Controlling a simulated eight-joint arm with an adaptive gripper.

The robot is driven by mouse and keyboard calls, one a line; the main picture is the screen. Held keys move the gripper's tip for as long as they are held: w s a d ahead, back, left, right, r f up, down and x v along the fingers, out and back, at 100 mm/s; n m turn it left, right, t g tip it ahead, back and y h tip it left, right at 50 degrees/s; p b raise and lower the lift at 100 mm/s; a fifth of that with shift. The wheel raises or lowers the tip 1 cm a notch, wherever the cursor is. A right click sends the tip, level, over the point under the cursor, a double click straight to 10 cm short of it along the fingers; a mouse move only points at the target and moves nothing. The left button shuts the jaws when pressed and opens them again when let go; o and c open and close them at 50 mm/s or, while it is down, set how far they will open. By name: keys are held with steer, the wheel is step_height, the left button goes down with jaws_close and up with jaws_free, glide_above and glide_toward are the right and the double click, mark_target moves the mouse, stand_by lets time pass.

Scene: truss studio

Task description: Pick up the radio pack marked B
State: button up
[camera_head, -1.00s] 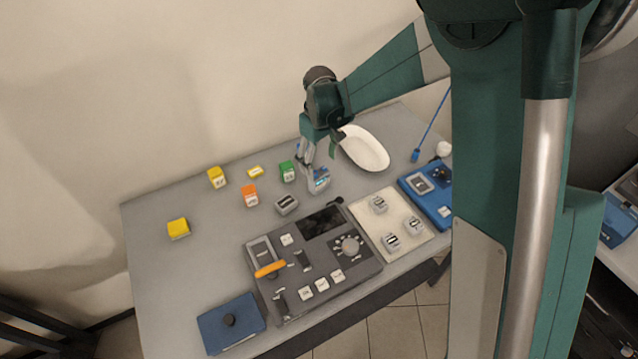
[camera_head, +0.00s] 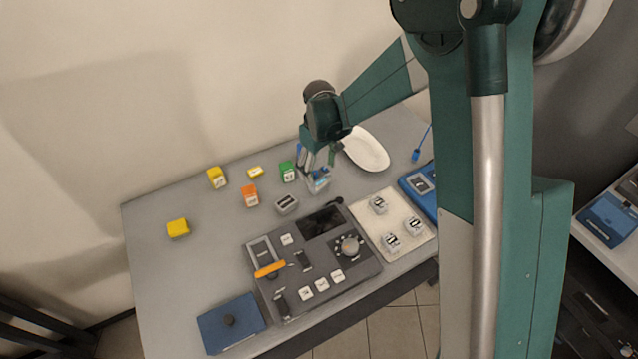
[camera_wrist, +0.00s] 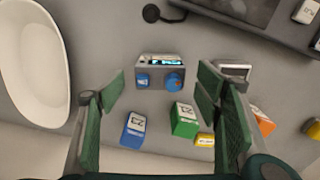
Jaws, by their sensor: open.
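My gripper (camera_head: 318,170) is open over the back middle of the table, by a small grey box with a lit display and blue knobs (camera_wrist: 160,70). In the wrist view the box lies ahead of and between the two green fingers (camera_wrist: 160,92), touching neither as far as I can see. In the head view the fingers partly cover this box (camera_head: 319,184). I cannot read a letter B on it. Close by are a blue labelled block (camera_wrist: 133,128), a green labelled block (camera_wrist: 184,121) and a grey block with a dark top (camera_head: 286,204).
A white oval dish (camera_head: 366,150) lies right of my gripper. A large control panel (camera_head: 330,283) fills the front middle. A pale tray (camera_head: 398,246) holds several small grey packs. Orange (camera_head: 250,195) and yellow blocks (camera_head: 178,228) stand left. The table's left side is mostly clear.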

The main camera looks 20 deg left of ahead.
mark_target(319, 174)
steer(key=shift+f, duration=1.5)
steer(key=c, duration=1)
steer(key=shift+r, duration=0.15)
steer(key=shift+c, duration=0.2)
steer(key=shift+r, duration=4.9)
